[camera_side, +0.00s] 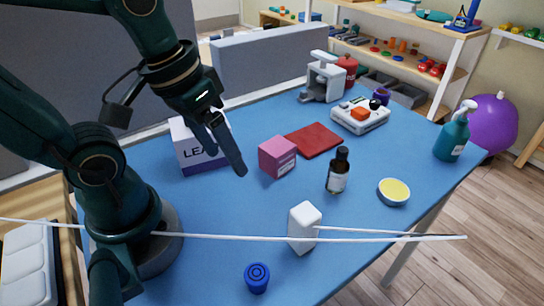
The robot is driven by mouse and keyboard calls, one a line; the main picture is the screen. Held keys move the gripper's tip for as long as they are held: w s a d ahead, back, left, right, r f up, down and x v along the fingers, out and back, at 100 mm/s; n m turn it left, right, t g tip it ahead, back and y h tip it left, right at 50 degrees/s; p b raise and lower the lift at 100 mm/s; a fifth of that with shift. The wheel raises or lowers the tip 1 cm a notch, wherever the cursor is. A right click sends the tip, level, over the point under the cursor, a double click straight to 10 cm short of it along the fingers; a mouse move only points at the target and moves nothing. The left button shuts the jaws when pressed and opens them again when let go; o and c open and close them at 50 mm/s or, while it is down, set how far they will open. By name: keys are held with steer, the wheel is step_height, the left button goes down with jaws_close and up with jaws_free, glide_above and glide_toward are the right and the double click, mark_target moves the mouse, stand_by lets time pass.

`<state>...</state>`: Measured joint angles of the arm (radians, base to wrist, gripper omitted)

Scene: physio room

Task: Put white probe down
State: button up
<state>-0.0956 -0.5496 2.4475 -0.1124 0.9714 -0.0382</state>
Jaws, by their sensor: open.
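A white block-shaped object (302,228) stands upright on the blue table near the front. It looks like the white probe, but I cannot be sure. Thin white cord-like lines (400,235) pass by it, and one seems to start at its side. My gripper (228,148) is open above the left part of the table, in front of a white and purple box (191,147). Nothing shows between its fingers. It is apart from the white object, up and to the left of it.
The front right is clear.

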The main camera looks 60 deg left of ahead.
steer(key=shift+w+a+r+m+t+y, duration=0.1)
steer(key=shift+a+r+m+t+y, duration=0.1)
steer(key=shift+r+m+t, duration=0.3)
steer(key=shift+a+r+m+t+y, duration=0.1)
steer(key=shift+r+m+t+y, duration=0.1)
steer(key=shift+r+m+t, duration=0.3)
